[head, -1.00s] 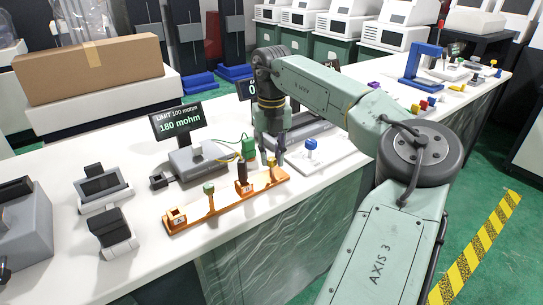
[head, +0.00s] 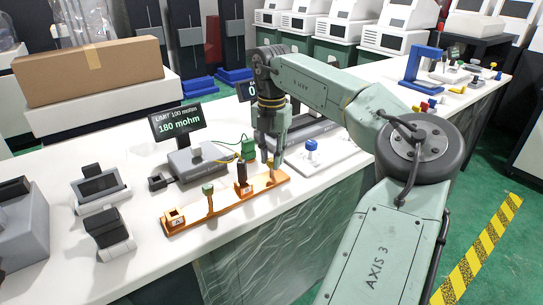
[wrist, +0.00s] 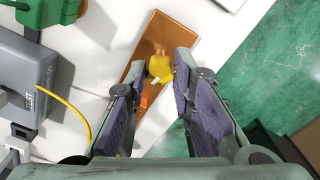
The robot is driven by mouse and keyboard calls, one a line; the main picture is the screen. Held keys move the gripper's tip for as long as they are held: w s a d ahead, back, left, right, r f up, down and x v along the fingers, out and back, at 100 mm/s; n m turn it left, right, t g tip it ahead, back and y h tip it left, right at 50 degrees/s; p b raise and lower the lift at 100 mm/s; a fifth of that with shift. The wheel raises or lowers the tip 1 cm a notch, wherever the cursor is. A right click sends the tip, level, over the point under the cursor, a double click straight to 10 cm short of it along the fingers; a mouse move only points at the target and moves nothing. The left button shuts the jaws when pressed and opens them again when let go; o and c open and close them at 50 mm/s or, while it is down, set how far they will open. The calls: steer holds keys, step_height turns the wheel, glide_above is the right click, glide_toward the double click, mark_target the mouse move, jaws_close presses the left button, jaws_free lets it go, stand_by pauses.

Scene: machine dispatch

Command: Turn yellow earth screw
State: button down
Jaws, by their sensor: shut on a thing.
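The yellow earth screw (wrist: 160,70) stands on the copper-orange bar (wrist: 180,35) in the wrist view, between my fingertips. My gripper (wrist: 161,66) is shut on its head, one purple-padded finger on each side. The meter display (head: 177,119) reads 180 mohm, with a limit of 100 mohm.
A green-topped post (head: 208,190) and a dark-handled one (head: 242,175) stand on the bar, left of my gripper. A white plate with a blue knob (head: 311,145) lies to the right.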

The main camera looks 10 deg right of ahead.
mark_target(272, 160)
stand_by(0.5)
steer(key=c, duration=1.4)
jaws_free()
steer(key=shift+o, duration=0.2)
step_height(272, 160, up, 12)
steer(key=shift+s, duration=0.1)
